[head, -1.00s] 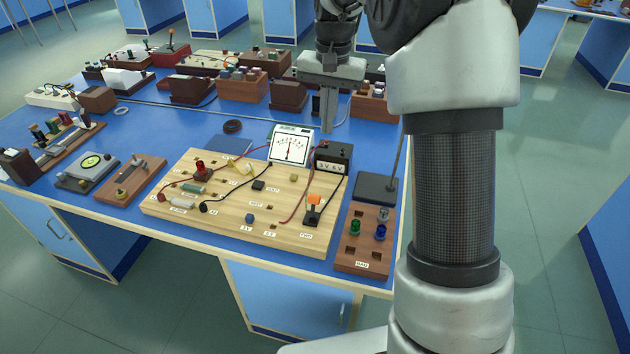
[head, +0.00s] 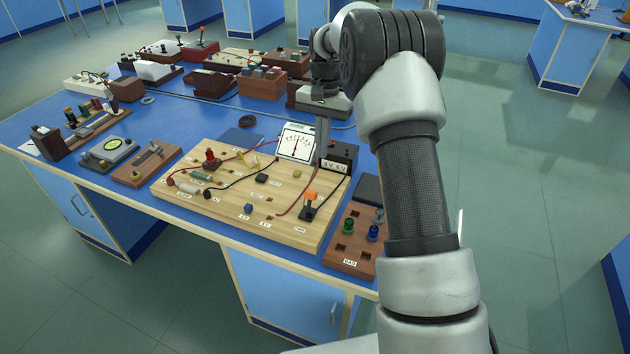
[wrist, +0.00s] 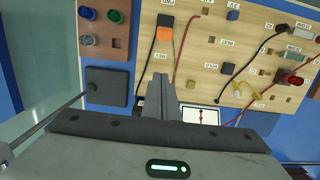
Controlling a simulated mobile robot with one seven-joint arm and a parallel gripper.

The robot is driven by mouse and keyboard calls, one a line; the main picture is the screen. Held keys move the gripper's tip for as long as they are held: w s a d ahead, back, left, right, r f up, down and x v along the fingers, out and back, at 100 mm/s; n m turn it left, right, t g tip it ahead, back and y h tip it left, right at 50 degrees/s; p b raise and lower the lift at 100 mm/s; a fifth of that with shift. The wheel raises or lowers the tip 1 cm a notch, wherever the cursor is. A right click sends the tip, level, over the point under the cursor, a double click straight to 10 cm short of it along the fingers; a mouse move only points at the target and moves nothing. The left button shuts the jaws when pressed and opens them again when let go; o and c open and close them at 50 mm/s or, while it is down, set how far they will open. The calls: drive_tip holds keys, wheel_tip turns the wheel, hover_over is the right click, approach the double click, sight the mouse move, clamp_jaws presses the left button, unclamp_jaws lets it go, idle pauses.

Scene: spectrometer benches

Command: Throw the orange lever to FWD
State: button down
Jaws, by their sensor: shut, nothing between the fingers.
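The orange lever (head: 311,194) stands on a small black base at the right front of the wooden circuit board (head: 221,216). My gripper (head: 322,160) is shut and empty, pointing down at the back right of the board, near the meter and the black battery box. In the wrist view my gripper (wrist: 160,78) ends short of the lever, apart from it.
A white meter (head: 297,143) and a black battery box (head: 338,158) stand at the board's back edge, close to my fingers. A brown block with green and blue knobs (head: 352,240) lies right of the board. Red and black wires cross the board. Several other devices fill the bench's back and left.

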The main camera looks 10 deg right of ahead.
sight(310, 202)
drive_tip(key=shift+f, duration=0.15)
drive_tip(key=f, duration=0.6)
drive_tip(key=s+f, duration=0.1)
drive_tip(key=f, duration=0.3)
drive_tip(key=shift+a+b, duration=0.35)
drive_tip(key=shift+b, duration=0.05)
drive_tip(key=shift+s+a+r, duration=0.35)
drive_tip(key=shift+s+r, duration=0.1)
drive_tip(key=shift+s, duration=0.1)
drive_tip(key=shift+s+a+r, duration=0.3)
drive_tip(key=shift+s+r, duration=0.1)
drive_tip(key=shift+s, duration=0.1)
drive_tip(key=shift+s+a+r, duration=0.15)
drive_tip(key=shift+s+a, duration=0.1)
drive_tip(key=shift+s, duration=0.15)
drive_tip(key=shift+a, duration=0.1)
